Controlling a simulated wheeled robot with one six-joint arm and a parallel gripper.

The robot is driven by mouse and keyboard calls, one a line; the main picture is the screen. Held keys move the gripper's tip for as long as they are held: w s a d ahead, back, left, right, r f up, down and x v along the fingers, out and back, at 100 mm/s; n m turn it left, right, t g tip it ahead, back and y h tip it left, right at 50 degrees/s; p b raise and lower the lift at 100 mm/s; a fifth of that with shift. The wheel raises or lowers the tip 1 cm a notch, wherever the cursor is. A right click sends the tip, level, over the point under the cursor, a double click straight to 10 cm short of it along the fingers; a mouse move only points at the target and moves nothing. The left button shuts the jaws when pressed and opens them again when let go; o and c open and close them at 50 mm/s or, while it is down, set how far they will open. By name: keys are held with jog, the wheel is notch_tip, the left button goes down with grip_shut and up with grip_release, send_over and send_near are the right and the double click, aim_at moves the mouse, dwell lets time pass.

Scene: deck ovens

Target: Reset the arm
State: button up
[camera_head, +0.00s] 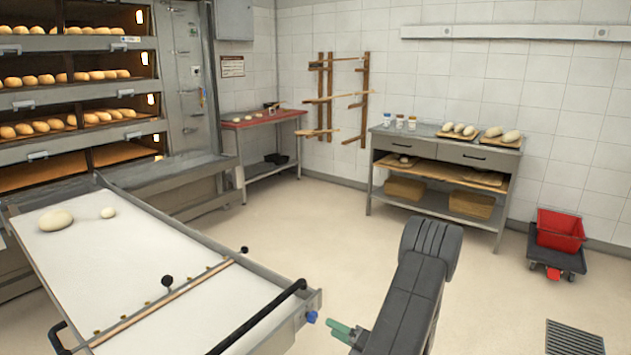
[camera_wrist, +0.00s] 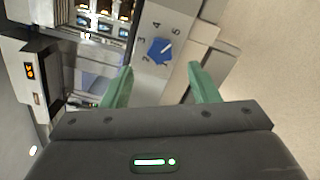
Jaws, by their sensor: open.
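My gripper (camera_head: 342,328) is at the lower middle of the head view, close to the right end of the white-topped loader. My dark arm link stands beside it and hides part of the gripper. In the wrist view my gripper (camera_wrist: 163,78) shows two green fingers spread apart with nothing between them. A blue knob (camera_wrist: 159,51) on a grey plate with printed numbers lies beyond the fingertips. The knob also shows in the head view (camera_head: 311,317), at the loader's near corner, just left of my gripper. A visible gap separates knob and gripper there.
The loader (camera_head: 190,312) carries two pale dough pieces at its far end and has black handles. Deck ovens (camera_head: 75,150) with bread stand at left. A workbench (camera_head: 440,150) and a red bin (camera_head: 560,228) stand at the back right. The middle floor is clear.

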aim_at(315, 319)
jog(key=v, duration=0.8)
jog(key=x, duration=1.4)
jog(key=shift+s, duration=0.1)
jog(key=shift+w+a, duration=0.25)
jog(key=shift+w, duration=0.05)
jog(key=shift+s+d+n+b, duration=0.1)
jog(key=shift+n+b, duration=0.45)
jog(key=shift+n, duration=0.55)
jog(key=n+b, duration=0.2)
jog(key=n, duration=0.1)
jog(key=shift+f, duration=0.1)
jog(key=n+b, duration=0.3)
jog(key=n, duration=0.2)
jog(key=shift+b, duration=0.3)
jog(key=n+b, duration=0.5)
jog(key=n, duration=0.2)
jog(key=shift+f, duration=0.15)
jog(key=n+b, duration=0.2)
jog(key=n, duration=0.1)
jog(key=shift+b, duration=0.3)
jog(key=shift+n, duration=0.3)
